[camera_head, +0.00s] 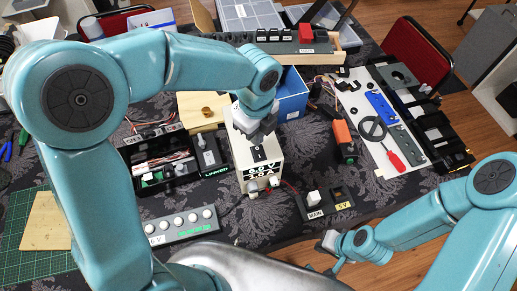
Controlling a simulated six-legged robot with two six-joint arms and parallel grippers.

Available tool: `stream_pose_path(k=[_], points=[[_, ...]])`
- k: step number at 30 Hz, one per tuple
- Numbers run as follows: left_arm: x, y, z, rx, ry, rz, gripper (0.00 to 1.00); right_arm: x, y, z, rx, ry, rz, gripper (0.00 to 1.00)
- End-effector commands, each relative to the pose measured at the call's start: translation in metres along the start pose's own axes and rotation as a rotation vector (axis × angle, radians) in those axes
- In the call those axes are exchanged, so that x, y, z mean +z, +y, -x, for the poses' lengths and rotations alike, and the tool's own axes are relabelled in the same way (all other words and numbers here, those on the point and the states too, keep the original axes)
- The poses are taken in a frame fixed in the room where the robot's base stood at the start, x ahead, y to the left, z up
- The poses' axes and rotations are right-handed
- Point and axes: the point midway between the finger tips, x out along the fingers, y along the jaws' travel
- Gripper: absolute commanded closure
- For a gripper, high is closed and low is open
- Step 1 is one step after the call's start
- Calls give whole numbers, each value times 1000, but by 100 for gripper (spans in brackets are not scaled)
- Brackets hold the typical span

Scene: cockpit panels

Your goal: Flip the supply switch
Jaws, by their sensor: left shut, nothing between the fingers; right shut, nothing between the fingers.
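The supply (243,160) is a cream box with a voltage display on its front, standing upright in the middle of the table. A small dark switch plate (259,154) with a light mark lies on its top. My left gripper (258,138) is shut and empty, pointing down over the supply's top just behind the switch plate. It hides the rear of the top, and I cannot tell whether it touches the switch. My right gripper (328,246) is shut and empty, low at the table's front edge, well away from the supply.
A MAIN switch block (316,205) stands right of the supply. A box with wires (160,165) and a button strip (181,227) lie to the left. A blue box (292,95) is behind.

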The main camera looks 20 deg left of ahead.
Motion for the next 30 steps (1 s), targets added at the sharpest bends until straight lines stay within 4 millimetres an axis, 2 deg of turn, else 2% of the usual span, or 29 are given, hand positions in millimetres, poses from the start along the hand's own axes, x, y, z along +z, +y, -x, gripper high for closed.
stream_pose_path(k=[30], points=[[0, 0, -10, 0, 0, 0, 100, 0, 2, -7, 0, 0, 0, 100]])
